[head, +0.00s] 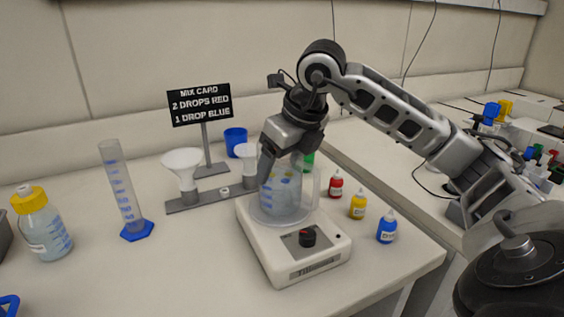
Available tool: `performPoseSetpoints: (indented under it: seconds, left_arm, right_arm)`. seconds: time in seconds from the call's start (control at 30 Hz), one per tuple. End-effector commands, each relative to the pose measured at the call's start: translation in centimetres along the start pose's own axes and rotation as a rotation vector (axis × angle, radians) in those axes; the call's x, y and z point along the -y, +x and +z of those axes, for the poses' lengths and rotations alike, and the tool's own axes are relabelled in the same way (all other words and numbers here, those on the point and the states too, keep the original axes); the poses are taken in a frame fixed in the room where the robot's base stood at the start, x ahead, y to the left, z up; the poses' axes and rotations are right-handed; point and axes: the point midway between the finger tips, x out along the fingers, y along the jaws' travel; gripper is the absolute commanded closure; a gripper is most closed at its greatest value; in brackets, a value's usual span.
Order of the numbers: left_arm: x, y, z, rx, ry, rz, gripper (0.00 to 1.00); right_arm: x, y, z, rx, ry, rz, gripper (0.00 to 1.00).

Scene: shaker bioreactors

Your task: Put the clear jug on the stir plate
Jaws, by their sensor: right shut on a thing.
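The clear jug (285,197), with blue markings, stands upright over the round top of the white stir plate (292,258). It looks to be resting on the plate, though I cannot tell for certain that its base touches. My right gripper (278,172) reaches down from above and is shut on the jug at its upper part. The gripper hides part of the jug's rim and left side. The stir plate has a dark knob on its front panel. My left gripper is not in view.
Red (336,184), yellow (358,206) and blue (387,227) dropper bottles stand right of the plate, with a green one (309,162) behind. A funnel stand (210,198), measuring cylinder (122,190) and yellow-capped bottle (43,225) are left. The mix card (200,104) stands behind. The front-left counter is mostly clear.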

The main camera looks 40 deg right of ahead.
Motion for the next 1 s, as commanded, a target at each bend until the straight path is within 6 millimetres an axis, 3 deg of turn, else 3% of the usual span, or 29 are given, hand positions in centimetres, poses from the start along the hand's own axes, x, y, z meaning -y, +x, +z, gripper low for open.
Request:
performPoseSetpoints:
  seconds: [0.23,0.27,0.3,0.33,0.73,1.0]
  left_arm:
    - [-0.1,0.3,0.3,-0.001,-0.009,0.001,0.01]
    - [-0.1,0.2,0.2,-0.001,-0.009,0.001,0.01]
    - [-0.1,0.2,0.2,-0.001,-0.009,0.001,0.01]
    - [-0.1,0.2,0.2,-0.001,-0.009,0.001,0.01]
    - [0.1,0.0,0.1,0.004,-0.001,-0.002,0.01]
    - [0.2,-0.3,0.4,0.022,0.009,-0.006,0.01]
  right_arm:
    - [0.0,0.4,-0.1,0.002,0.001,0.000,0.62]
    - [0.0,0.3,-0.1,0.000,0.000,0.000,0.18]
    - [0.0,0.3,-0.1,-0.001,0.000,0.000,0.07]
    - [0.0,0.3,-0.1,-0.001,0.000,0.000,0.05]
    - [0.0,-0.7,0.1,0.002,0.001,0.000,0.05]
    - [0.0,-6.4,0.2,0.006,0.001,0.000,0.05]
